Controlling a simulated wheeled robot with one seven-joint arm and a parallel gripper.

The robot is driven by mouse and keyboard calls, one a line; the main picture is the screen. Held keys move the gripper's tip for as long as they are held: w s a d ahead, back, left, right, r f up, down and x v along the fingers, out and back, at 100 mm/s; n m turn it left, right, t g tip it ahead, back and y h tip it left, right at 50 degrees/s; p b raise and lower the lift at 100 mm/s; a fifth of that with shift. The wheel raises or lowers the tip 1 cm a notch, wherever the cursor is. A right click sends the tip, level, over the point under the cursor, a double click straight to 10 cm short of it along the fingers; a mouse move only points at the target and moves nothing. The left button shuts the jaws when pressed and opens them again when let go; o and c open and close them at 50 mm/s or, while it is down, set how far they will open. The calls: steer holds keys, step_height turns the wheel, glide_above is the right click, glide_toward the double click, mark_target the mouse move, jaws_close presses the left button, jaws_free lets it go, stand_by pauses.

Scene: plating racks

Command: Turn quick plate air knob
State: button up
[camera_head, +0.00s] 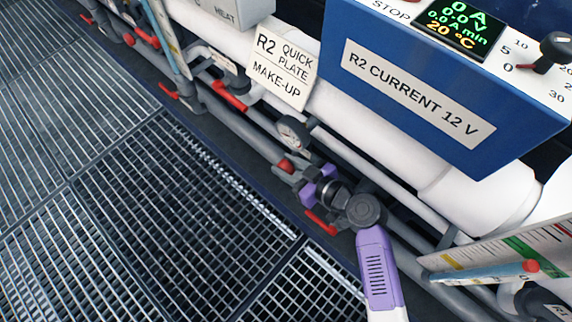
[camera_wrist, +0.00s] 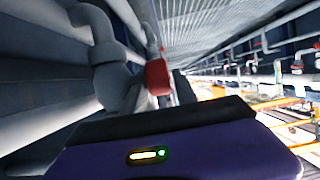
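A small red knob (camera_head: 287,166) sits on the grey pipework below the pressure gauge, under the R2 QUICK PLATE MAKE-UP label (camera_head: 283,68). It is probably the same red knob (camera_wrist: 157,76) that shows left of centre in the wrist view, beside a grey pipe fitting. My gripper (camera_head: 303,179), with a purple body, points up and left at this knob and is very close to it in the head view. I cannot tell whether they touch.
A round gauge (camera_head: 294,132) stands just above the knob. A red lever (camera_head: 321,223) lies just below my gripper, and another red lever (camera_head: 229,97) is up and left. The blue R2 CURRENT box (camera_head: 430,90) is at upper right. Grating (camera_head: 150,200) fills the left floor.

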steer(key=shift+c, duration=0.2)
jaws_close()
steer(key=shift+f+b, duration=0.25)
steer(key=shift+b, duration=0.5)
steer(key=shift+f+t+y+b, duration=0.2)
steer(key=shift+t+y+b, duration=0.15)
steer(key=shift+b, duration=0.9)
steer(key=t+y+b, duration=0.1)
steer(key=b, duration=0.5)
steer(key=shift+s+d+f+b, duration=0.1)
steer(key=shift+f+b, duration=0.05)
steer(key=shift+b, duration=0.2)
steer(key=t+y+b, duration=0.1)
steer(key=b, duration=0.4)
steer(key=shift+y, duration=0.35)
steer(key=shift+s+d+r+t+y+b, duration=0.1)
steer(key=shift+r+t+y+b, duration=0.3)
steer(key=shift+b, duration=0.25)
steer(key=shift+t+y, duration=0.25)
steer(key=shift+y, duration=0.15)
